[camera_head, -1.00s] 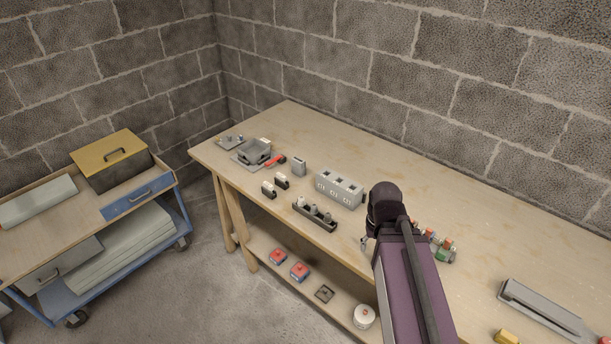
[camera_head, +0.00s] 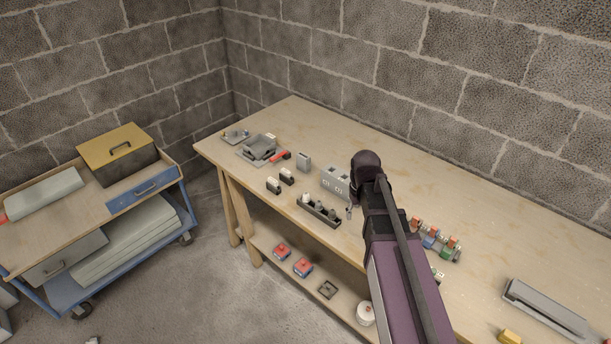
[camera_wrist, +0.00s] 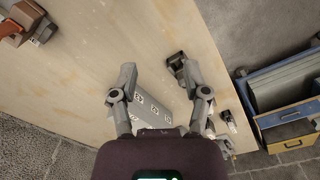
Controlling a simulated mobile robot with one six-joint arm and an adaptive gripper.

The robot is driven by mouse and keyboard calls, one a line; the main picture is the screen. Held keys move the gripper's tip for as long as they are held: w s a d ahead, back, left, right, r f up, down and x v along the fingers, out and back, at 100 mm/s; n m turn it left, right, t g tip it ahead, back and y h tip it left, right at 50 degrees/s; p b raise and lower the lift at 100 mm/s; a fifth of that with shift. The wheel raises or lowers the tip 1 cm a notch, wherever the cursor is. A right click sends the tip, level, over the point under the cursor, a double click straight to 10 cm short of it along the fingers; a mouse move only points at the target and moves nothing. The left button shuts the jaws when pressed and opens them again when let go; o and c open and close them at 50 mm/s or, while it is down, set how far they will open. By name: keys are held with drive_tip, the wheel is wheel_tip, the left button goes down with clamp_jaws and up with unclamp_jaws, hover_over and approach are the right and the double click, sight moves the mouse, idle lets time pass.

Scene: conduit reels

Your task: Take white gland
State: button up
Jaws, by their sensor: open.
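A small white piece (camera_head: 306,198), likely the white gland, stands at the left end of a black rack (camera_head: 320,216) near the bench's front edge. Darker grey pieces stand beside it in the rack. My gripper (camera_wrist: 158,73) is open, with bare wood visible between its fingertips. In the head view, my arm hides most of it; a fingertip shows just right of the rack. The grey block with square openings (camera_head: 334,181) lies behind the rack, partly covered by my arm; it also shows between my fingers in the wrist view (camera_wrist: 151,105). I cannot make out the white piece in the wrist view.
Two black holders with white tops (camera_head: 273,185) and a grey upright piece (camera_head: 304,161) stand left of the block. A grey fixture (camera_head: 258,148) is at the far left. Coloured parts (camera_head: 430,242) stand right of my arm. The bench's back is clear.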

sight(306, 194)
drive_tip(key=w+a+n, duration=0.2)
drive_tip(key=w+a, duration=0.3)
drive_tip(key=w+a+n, duration=0.2)
drive_tip(key=w+a, duration=0.3)
drive_tip(key=w+a+n, duration=0.2)
drive_tip(key=w+a, duration=0.3)
drive_tip(key=a, duration=0.1)
drive_tip(key=shift+w+r, duration=0.1)
drive_tip(key=shift+w, duration=0.1)
drive_tip(key=shift+a+n, duration=0.2)
drive_tip(key=shift+n, duration=0.1)
wheel_tip(306, 194, down, 9)
drive_tip(key=b, duration=0.8)
drive_tip(key=shift+b, duration=0.4)
clamp_jaws()
